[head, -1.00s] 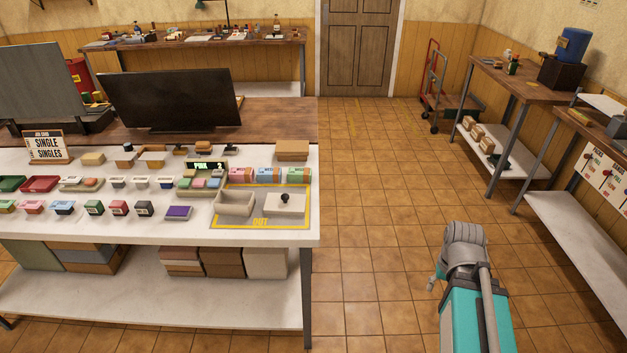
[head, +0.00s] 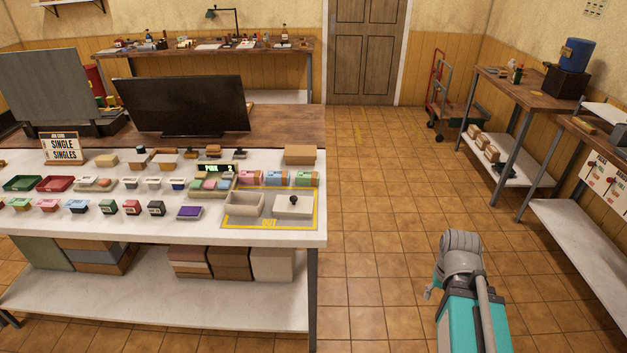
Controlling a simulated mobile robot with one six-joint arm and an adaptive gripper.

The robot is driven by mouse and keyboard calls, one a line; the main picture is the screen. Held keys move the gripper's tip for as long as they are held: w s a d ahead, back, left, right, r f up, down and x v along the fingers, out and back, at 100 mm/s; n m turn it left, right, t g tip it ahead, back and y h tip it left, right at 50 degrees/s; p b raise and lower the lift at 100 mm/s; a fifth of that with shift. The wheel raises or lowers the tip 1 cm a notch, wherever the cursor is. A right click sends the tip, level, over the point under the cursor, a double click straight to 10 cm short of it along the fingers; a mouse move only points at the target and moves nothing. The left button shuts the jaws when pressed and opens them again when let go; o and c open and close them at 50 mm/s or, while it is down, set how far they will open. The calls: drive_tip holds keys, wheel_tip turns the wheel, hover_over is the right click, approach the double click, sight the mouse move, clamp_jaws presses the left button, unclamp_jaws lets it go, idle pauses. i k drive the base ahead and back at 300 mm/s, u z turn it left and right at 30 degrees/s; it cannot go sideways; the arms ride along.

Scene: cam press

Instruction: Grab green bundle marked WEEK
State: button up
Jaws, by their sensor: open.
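Three banded bundles stand in a row at the right of the white worktop: a pink one (head: 250,177), a blue one (head: 279,178) and a partly green one (head: 307,178). Their labels are too small to read, so I cannot tell which is marked WEEK. A small dark green labelled block (head: 108,206) sits in the front row further left, its label also unreadable. My arm (head: 462,275) shows at the lower right, over the floor and well apart from the worktop. My gripper's fingers do not show.
A beige open box (head: 244,205) and a white block with a black knob (head: 293,207) stand in the yellow-edged OUT area. A dark screen (head: 183,105) stands behind. The tiled floor right of the worktop is clear up to the side tables (head: 535,88).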

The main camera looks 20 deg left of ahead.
sight(311, 178)
drive_tip(key=u, duration=0.1)
drive_tip(key=i, duration=0.95)
drive_tip(key=z, duration=0.1)
